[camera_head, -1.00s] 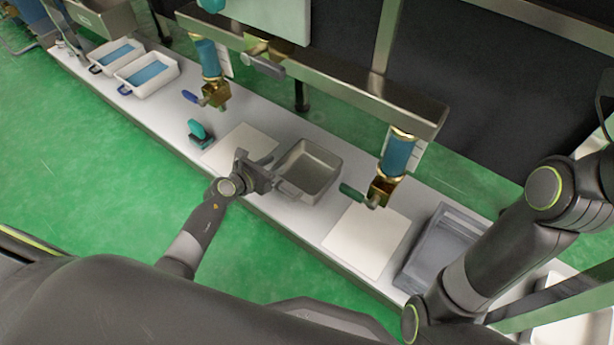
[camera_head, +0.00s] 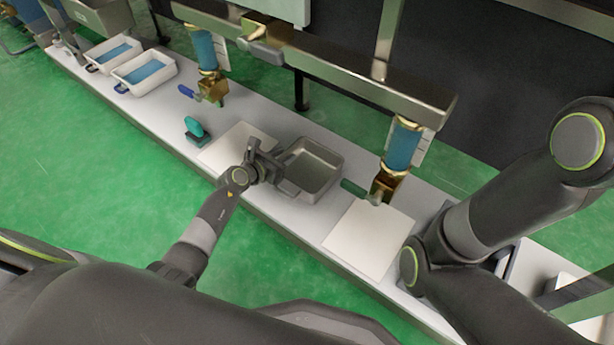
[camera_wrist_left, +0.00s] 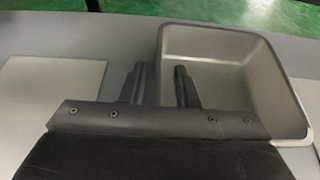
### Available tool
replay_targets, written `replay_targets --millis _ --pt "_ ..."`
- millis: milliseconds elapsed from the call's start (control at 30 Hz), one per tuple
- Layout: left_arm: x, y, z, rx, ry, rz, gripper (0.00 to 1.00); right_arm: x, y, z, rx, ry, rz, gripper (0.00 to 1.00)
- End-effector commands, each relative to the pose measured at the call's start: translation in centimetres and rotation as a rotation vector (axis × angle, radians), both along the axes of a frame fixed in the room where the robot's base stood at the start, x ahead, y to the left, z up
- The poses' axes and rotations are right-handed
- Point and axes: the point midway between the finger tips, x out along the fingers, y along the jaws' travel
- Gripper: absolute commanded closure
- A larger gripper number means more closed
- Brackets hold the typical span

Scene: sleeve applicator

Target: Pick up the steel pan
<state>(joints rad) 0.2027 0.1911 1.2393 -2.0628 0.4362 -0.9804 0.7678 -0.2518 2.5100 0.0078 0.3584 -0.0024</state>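The steel pan (camera_head: 318,172) is a grey, empty rectangular pan standing on the long white counter (camera_head: 262,111). In the left wrist view the pan (camera_wrist_left: 232,75) fills the right side. My left gripper (camera_head: 272,163) is at the pan's left side in the head view. In the left wrist view its two fingers (camera_wrist_left: 161,72) are apart, with the pan's left wall running between them. I cannot tell whether either finger touches the wall. The near part of that side is hidden behind the gripper body. My right gripper is out of view; only its arm shows at right.
Pale boards lie left (camera_head: 238,148) and right (camera_head: 368,240) of the pan. A brass and blue dispenser (camera_head: 403,150) hangs close on its right, another (camera_head: 207,60) at left. A teal-handled tool (camera_head: 195,128) and two white trays (camera_head: 146,72) stand farther left.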

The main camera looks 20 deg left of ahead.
Motion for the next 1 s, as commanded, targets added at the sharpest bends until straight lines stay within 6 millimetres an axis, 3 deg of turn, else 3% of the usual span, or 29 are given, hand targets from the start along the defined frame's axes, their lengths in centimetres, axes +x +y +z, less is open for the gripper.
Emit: replay_targets --millis 300,533,1000 --pt "0.37 -0.15 -0.19 -0.001 0.001 0.000 0.72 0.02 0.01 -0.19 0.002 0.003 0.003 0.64" --pt "0.36 -0.15 -0.18 -0.001 0.001 0.000 1.00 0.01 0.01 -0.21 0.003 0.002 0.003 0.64" --pt "0.41 -0.16 -0.03 -0.002 -0.002 0.000 1.00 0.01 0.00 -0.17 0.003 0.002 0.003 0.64"
